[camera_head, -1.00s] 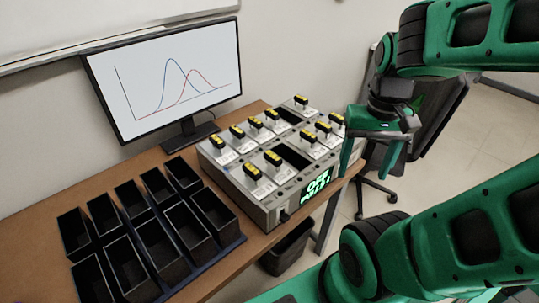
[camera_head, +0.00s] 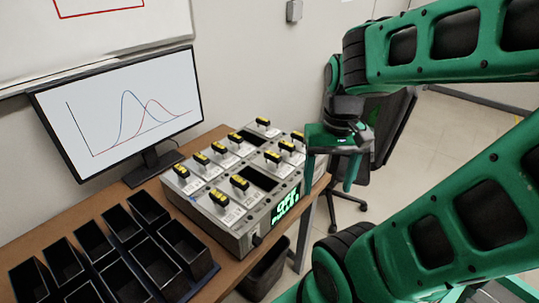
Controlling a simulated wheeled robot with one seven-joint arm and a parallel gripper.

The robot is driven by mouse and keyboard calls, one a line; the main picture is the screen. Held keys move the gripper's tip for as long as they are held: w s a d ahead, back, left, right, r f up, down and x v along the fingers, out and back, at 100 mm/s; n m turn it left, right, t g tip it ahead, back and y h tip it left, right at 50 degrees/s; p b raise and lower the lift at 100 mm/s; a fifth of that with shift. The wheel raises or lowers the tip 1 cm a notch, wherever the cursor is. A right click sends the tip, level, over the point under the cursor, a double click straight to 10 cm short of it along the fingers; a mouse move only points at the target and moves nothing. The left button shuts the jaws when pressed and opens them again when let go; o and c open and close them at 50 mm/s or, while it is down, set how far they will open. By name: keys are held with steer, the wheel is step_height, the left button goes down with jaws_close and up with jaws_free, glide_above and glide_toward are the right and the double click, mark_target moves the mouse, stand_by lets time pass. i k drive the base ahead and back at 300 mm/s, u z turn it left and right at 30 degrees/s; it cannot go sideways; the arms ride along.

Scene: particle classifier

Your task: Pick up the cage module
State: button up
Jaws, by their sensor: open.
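The particle classifier (camera_head: 236,238) is a grey box on the desk with a green lit display on its front. Several cage modules, pale with black and yellow handles, sit in its top, one of them at the front (camera_head: 219,200). Which one is meant I cannot tell. Some slots in the top are dark and empty, such as the one near the middle (camera_head: 258,178). My gripper (camera_head: 328,178) is open and empty, pointing down. It is to the right of the classifier and apart from the modules; it hides part of the classifier's right end.
A monitor (camera_head: 120,85) with two curves stands at the back of the wooden desk (camera_head: 82,212). Black open bins (camera_head: 184,246) stand at the left front. A dark bin (camera_head: 264,272) is below the desk edge. An office chair (camera_head: 388,125) stands behind my gripper.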

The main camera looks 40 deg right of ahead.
mark_target(285, 149)
steer(key=z, duration=0.85)
